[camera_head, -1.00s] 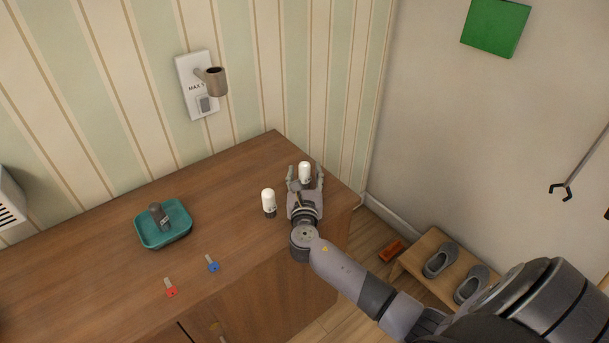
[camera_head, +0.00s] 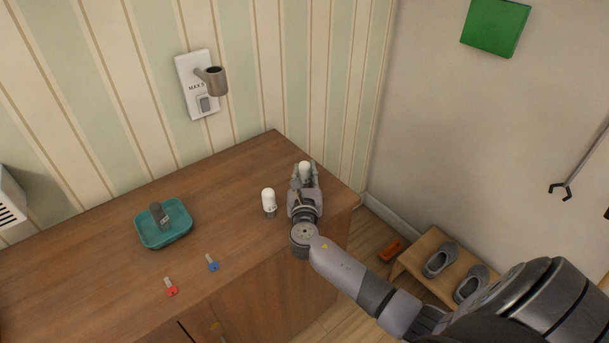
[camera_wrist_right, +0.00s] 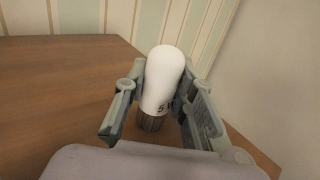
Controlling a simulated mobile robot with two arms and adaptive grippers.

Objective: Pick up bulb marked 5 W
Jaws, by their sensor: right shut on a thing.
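A white bulb (camera_head: 305,168) with a grey base stands upright near the right end of the wooden cabinet top. My left gripper is not in view.
A teal tray (camera_head: 149,240) with a grey object (camera_head: 160,215) stands left on the cabinet top (camera_head: 225,190). A red key (camera_head: 172,291) and a blue key (camera_head: 213,266) lie near the front edge. A lamp socket (camera_head: 217,81) juts from the wall above.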

